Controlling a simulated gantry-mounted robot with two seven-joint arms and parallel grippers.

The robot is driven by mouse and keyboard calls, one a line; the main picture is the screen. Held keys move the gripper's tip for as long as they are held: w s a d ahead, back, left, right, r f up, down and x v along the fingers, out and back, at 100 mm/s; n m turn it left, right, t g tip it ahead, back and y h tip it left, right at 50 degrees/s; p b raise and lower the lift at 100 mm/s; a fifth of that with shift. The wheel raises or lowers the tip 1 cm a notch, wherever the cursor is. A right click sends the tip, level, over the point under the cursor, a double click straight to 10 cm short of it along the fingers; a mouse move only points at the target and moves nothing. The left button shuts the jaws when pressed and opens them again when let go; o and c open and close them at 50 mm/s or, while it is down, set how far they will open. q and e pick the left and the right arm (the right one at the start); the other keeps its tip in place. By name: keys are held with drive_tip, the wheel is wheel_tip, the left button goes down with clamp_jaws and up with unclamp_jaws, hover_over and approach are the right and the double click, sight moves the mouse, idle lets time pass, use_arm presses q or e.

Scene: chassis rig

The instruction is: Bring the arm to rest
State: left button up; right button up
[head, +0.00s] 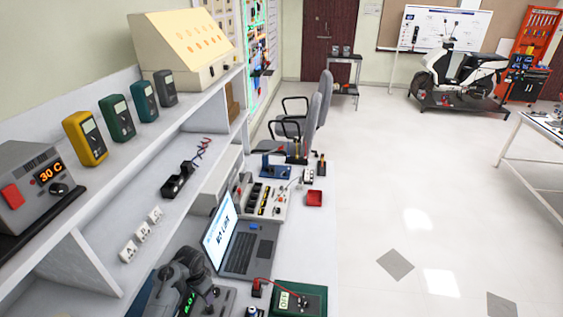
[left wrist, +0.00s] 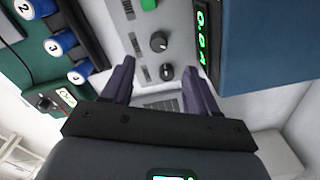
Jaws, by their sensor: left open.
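My left gripper (left wrist: 159,72) shows in the left wrist view with its two dark purple fingers apart and nothing between them. Beyond its fingertips is a grey panel (left wrist: 172,22) with black knobs, beside a blue box with a green digital display (left wrist: 203,35). In the head view, dark rounded parts that look like my left arm (head: 183,275) are low at the bottom, over the bench left of the laptop. The fingertips cannot be made out there. My right gripper is in neither view.
An open laptop (head: 243,250) and a green meter box (head: 299,299) stand on the bench. Shelves at left hold several handheld meters (head: 117,117) and a grey heater unit (head: 38,180). Blue numbered cylinders (left wrist: 61,43) lie near the gripper's left. Open floor (head: 400,200) is to the right.

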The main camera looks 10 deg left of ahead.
use_arm(q)
drive_tip(key=s+d+t+y, duration=0.1)
drive_tip(key=s+d, duration=0.2)
drive_tip(key=s, duration=0.5)
drive_tip(key=s+d+t, duration=0.1)
drive_tip(key=s+d, duration=0.2)
drive_tip(key=s, duration=0.5)
drive_tip(key=s+d+r+n+t+h, duration=0.1)
drive_tip(key=s+d+r, duration=0.35)
drive_tip(key=s, duration=0.25)
drive_tip(key=s+d+r+n, duration=0.1)
drive_tip(key=s+d+r, duration=0.3)
drive_tip(key=s+r, duration=0.25)
wheel_tip(320, 180, up, 17)
drive_tip(key=p, duration=1.7)
drive_tip(key=shift+s+d+f+t, duration=0.2)
drive_tip(key=shift+s+t, duration=0.1)
drive_tip(key=shift+s, duration=0.1)
